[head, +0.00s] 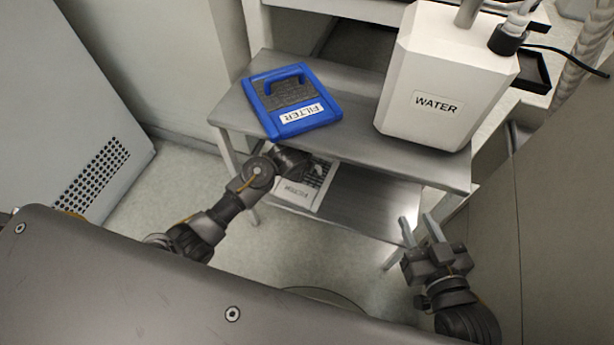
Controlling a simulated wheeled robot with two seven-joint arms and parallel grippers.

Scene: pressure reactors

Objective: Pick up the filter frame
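The blue filter frame (291,98) lies flat on the left part of the metal table's top shelf. It has a blue handle, a dark grey mesh and a white label reading FILTER. My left arm comes in from the left and its end (292,160) is below the filter frame in the picture, in front of the shelf edge, apart from the frame. The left fingers cannot be made out. My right gripper (420,232) is at the lower right, in front of the table. Its two fingers are apart, with nothing between them.
A white WATER container (446,80) with hoses stands on the right of the metal table (350,140). A white labelled item (301,190) lies on the lower shelf, partly hidden by my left arm. A grey cabinet (70,100) with a perforated panel stands at left.

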